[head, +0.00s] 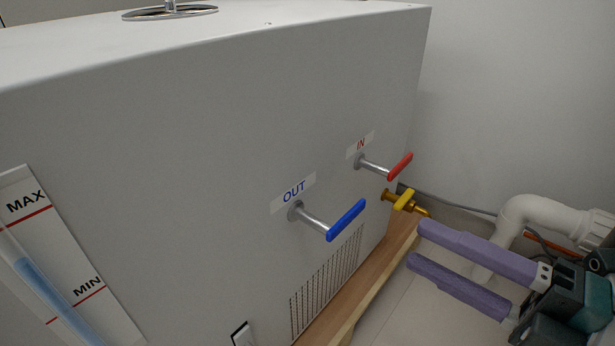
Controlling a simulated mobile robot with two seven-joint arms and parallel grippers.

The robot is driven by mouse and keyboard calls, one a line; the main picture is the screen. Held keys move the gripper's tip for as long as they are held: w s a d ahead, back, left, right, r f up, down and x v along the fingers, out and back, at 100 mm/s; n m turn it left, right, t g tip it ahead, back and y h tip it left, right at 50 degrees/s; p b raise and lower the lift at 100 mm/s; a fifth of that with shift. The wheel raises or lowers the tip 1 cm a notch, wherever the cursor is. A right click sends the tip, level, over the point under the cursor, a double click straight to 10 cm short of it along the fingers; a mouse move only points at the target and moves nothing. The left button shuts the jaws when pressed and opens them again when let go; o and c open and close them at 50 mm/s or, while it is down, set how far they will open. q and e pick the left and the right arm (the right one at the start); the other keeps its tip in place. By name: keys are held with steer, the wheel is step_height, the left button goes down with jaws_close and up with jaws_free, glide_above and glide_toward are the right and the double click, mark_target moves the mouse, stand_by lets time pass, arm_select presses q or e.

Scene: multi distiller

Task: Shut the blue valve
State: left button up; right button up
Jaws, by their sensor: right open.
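The blue valve (346,220) is a blue lever handle on a metal stem, under the OUT label (293,192) on the front of the white distiller (190,140). Its handle slants up to the right. My right gripper (415,246) comes in from the right, with two purple fingers spread apart and nothing between them. Its fingertips are to the right of the blue handle and a little lower, apart from it. My left gripper is not in view.
A red valve handle (400,166) sits under the IN label, above and right of the blue one. A yellow-handled brass tap (404,200) is close to my right fingertips. White pipes (540,212) run at the right. A wooden ledge (372,282) lies under the distiller.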

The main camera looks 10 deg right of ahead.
mark_target(358, 213)
steer(key=b+x, duration=0.3)
steer(key=x, duration=0.6)
steer(key=shift+w+a, duration=0.25)
steer(key=shift+w, duration=0.1)
jaws_close()
